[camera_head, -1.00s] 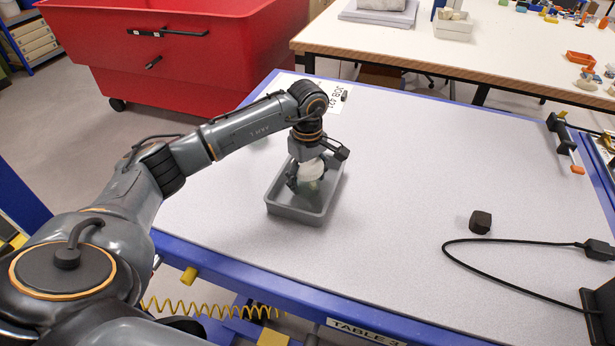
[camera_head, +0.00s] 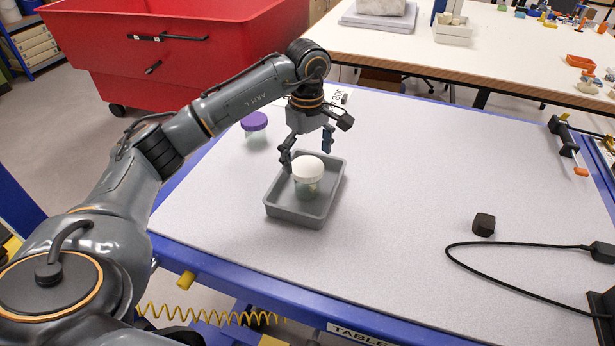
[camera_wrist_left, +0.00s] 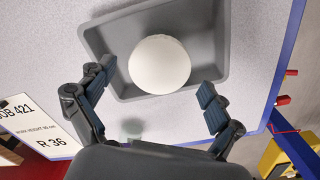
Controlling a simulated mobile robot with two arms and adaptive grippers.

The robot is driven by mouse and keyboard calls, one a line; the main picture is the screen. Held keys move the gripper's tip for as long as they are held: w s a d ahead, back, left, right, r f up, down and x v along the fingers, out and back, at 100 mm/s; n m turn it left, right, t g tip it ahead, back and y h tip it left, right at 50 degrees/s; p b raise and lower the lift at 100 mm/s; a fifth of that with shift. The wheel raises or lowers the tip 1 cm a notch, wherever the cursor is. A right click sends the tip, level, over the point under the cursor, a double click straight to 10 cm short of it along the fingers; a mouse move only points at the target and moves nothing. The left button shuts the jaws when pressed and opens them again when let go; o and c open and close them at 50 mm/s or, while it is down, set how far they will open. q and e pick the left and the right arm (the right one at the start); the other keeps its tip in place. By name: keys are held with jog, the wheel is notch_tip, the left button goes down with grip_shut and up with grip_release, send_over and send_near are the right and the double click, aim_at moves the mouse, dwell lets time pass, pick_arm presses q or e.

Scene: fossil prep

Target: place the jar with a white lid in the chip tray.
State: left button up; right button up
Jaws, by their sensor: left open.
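The jar with a white lid (camera_head: 308,170) stands upright inside the grey chip tray (camera_head: 289,213) on the table. In the left wrist view the white lid (camera_wrist_left: 160,64) shows from above, within the walls of the tray (camera_wrist_left: 221,35). My left gripper (camera_head: 308,149) is open above and behind the jar. Its two fingers are spread apart in the left wrist view (camera_wrist_left: 152,95) and no longer around the lid. They hold nothing. My right gripper is not in view.
A jar with a purple lid (camera_head: 254,122) stands on the table behind the tray to the left. A dark block (camera_head: 483,224) and a black cable (camera_head: 500,279) lie at the right. The table middle is clear. A red bin (camera_head: 180,65) stands beyond the table.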

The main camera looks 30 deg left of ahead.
pick_arm(q)
jog(key=shift+r+b, duration=0.3)
jog(key=shift+r, duration=2)
